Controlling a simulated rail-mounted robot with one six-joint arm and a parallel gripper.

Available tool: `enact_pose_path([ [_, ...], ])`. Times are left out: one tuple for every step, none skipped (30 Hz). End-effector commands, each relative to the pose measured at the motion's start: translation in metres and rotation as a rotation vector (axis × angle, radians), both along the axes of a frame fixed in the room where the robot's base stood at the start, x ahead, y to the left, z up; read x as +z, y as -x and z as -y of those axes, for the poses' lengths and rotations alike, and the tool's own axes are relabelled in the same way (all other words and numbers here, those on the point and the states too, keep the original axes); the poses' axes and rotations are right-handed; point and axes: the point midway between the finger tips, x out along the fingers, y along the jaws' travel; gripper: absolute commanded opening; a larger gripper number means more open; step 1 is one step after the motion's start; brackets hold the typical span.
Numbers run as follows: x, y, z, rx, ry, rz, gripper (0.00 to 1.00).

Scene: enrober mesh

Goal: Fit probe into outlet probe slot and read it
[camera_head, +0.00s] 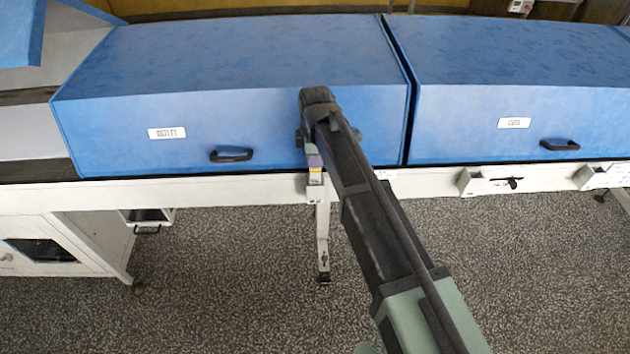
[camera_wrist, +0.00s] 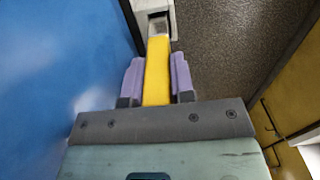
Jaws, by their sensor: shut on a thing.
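The yellow probe (camera_wrist: 157,68) is held between the purple finger pads of my gripper (camera_wrist: 158,80) in the wrist view. Its far end meets a grey part (camera_wrist: 158,27) at a white bracket (camera_wrist: 141,5); I cannot tell whether the tip is inside a slot. In the head view my gripper (camera_head: 314,162) is at the front rail, just below the blue hood (camera_head: 250,125) labelled OUTLET. No readout can be made out.
A second blue hood (camera_head: 500,90) stands to the right. White rail fittings (camera_head: 490,182) sit below it. The OUTLET hood's dark handle (camera_head: 231,155) is left of my gripper. A white cabinet (camera_head: 60,250) stands lower left. The speckled floor (camera_head: 225,270) in front is clear.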

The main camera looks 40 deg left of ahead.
Motion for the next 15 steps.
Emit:
enact_pose_path([
  [0.001,0.0,0.0,0.0,0.0,0.0,0.0],
  [-0.002,0.0,0.0,0.0,0.0,0.0,0.0],
  [-0.008,0.0,0.0,0.0,0.0,0.0,0.0],
  [-0.015,0.0,0.0,0.0,0.0,0.0,0.0],
  [-0.022,0.0,0.0,0.0,0.0,0.0,0.0],
  [-0.032,0.0,0.0,0.0,0.0,0.0,0.0],
  [-0.038,0.0,0.0,0.0,0.0,0.0,0.0],
  [-0.043,0.0,0.0,0.0,0.0,0.0,0.0],
  [-0.045,0.0,0.0,0.0,0.0,0.0,0.0],
  [-0.045,0.0,0.0,0.0,0.0,0.0,0.0],
  [-0.043,0.0,0.0,0.0,0.0,0.0,0.0],
  [-0.04,0.0,0.0,0.0,0.0,0.0,0.0],
  [-0.04,0.0,0.0,0.0,0.0,0.0,0.0],
  [-0.039,0.0,0.0,0.0,0.0,0.0,0.0],
  [-0.039,0.0,0.0,0.0,0.0,0.0,0.0],
])
